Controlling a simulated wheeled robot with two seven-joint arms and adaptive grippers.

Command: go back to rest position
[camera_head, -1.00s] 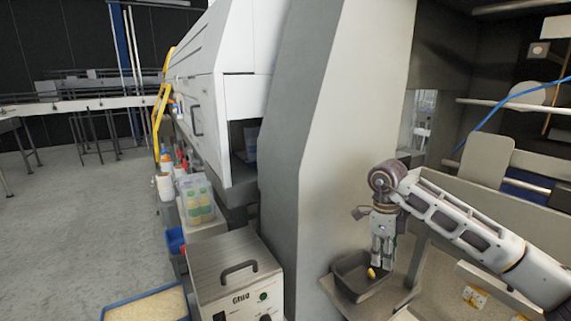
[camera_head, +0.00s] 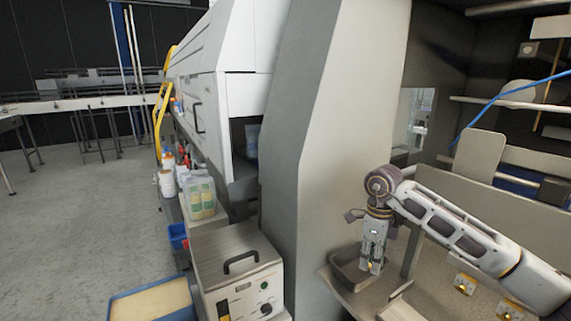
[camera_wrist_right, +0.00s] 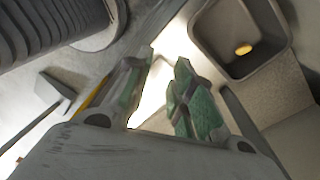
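My right gripper (camera_head: 372,262) hangs fingers down beside a small open bin (camera_head: 345,272) at the machine's front. In the right wrist view my right gripper (camera_wrist_right: 160,95) has its two green-padded fingers apart with nothing between them. That view also shows the dark-rimmed bin (camera_wrist_right: 207,50) at the upper right, with a small yellow piece (camera_wrist_right: 243,48) lying inside it. In the head view the yellow piece is hidden. My left gripper does not show in either view.
The tall grey machine column (camera_head: 345,120) stands just left of my right arm. A glue unit (camera_head: 240,275) and a blue-edged tray (camera_head: 150,302) are at lower left. A grey panel (camera_head: 530,210) is behind the arm. Open floor (camera_head: 80,230) lies at far left.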

